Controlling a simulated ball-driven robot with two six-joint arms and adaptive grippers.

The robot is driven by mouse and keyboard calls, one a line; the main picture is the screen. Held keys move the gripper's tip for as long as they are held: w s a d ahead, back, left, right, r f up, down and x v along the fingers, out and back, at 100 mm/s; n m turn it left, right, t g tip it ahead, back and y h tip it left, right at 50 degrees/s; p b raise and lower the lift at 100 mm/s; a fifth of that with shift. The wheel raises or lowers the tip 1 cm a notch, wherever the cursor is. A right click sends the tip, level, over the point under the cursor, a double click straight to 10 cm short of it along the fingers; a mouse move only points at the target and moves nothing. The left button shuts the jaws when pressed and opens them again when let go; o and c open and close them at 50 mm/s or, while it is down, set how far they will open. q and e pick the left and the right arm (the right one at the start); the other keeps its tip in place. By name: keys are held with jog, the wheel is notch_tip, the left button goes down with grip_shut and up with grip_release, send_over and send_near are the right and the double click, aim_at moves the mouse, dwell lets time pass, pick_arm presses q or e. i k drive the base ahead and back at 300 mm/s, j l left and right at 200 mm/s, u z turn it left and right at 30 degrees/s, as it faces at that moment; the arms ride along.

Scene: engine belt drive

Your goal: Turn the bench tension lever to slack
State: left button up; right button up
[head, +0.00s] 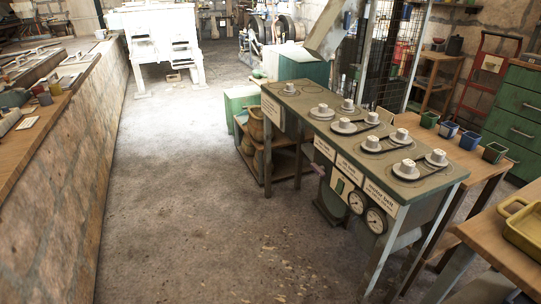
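The belt-drive bench (440,176) stands right of centre with a green-grey top. Several pale pulleys (407,168) sit on it, and dark belts (423,161) loop around some of them. White label cards (380,197) hang on its front edge; most of their text is too small to read. Below them is a front panel with two round gauges (376,220). A small pale fitting (318,169) sticks out at the panel's left; I cannot tell whether it is the tension lever or how it is set. Neither of my grippers is in view.
Concrete floor (200,190) lies open left of the bench. A long stone-sided counter (90,130) runs along the left. A wooden table (500,250) with a yellow tray (525,230) stands at right front. Small coloured pots (448,129) stand behind the bench.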

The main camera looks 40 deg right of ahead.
aim_at(320, 171)
jog(key=i+j+z, duration=0.1)
jog(key=i+z, duration=0.2)
jog(key=i, duration=0.25)
jog(key=i+j+z, duration=0.3)
jog(key=i, duration=0.25)
